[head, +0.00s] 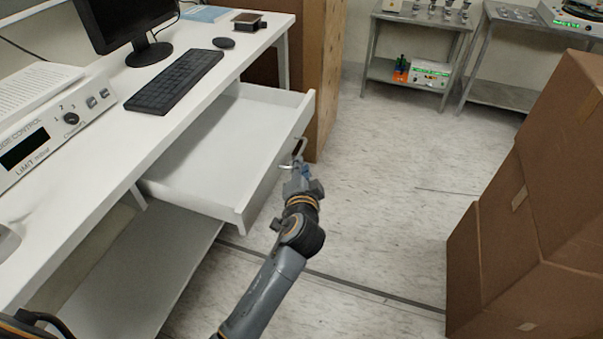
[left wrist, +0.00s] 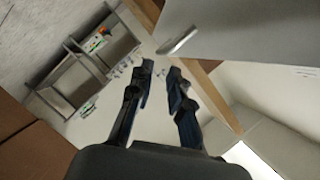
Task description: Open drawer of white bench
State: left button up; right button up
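The white bench (head: 98,142) runs along the left of the head view. Its white drawer (head: 215,150) is pulled well out, and its empty inside shows. The metal handle (head: 299,149) is on the drawer's front face; it also shows in the left wrist view (left wrist: 178,41), beside the drawer front (left wrist: 250,30). My left gripper (head: 297,174) is close to the handle, outside the drawer front. In the left wrist view its two fingers (left wrist: 161,70) are apart with nothing between them, and the handle lies beyond the fingertips. My right gripper is not in view.
A keyboard (head: 175,80), a monitor (head: 125,22) and a control box (head: 60,125) stand on the bench top. Brown cardboard boxes (head: 530,200) are stacked at the right, and a tall brown box (head: 320,70) stands behind the drawer. The floor (head: 390,180) between is clear.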

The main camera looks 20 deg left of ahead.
pick_arm(q)
jog(key=v, duration=0.2)
jog(key=shift+s+d, duration=0.1)
jog(key=shift+s, duration=0.2)
jog(key=s+f+g+h, duration=0.15)
jog(key=s+f, duration=0.35)
jog(key=f, duration=0.7)
jog(key=s+f+g+h, duration=0.1)
jog(key=s+f+g, duration=0.3)
jog(key=f, duration=0.8)
jog(key=s+f+g+h, duration=0.15)
jog(key=s+f, duration=0.45)
jog(key=f, duration=0.6)
jog(key=s+a+f+n+g, duration=0.2)
jog(key=s+f, duration=0.3)
jog(key=s, duration=0.6)
jog(key=s+a+f+n+g, duration=0.2)
jog(key=s+a+f, duration=0.2)
jog(key=s, duration=0.8)
jog(key=s+a+f+n+g+p, duration=0.1)
jog(key=s+a+f+n+g, duration=0.1)
jog(key=s+f, duration=0.6)
jog(key=s+a, duration=0.1)
jog(key=s, duration=0.2)
jog(key=shift+s+a+f+g, duration=0.2)
jog(key=shift+s+a+g, duration=0.1)
jog(key=shift+g, duration=0.1)
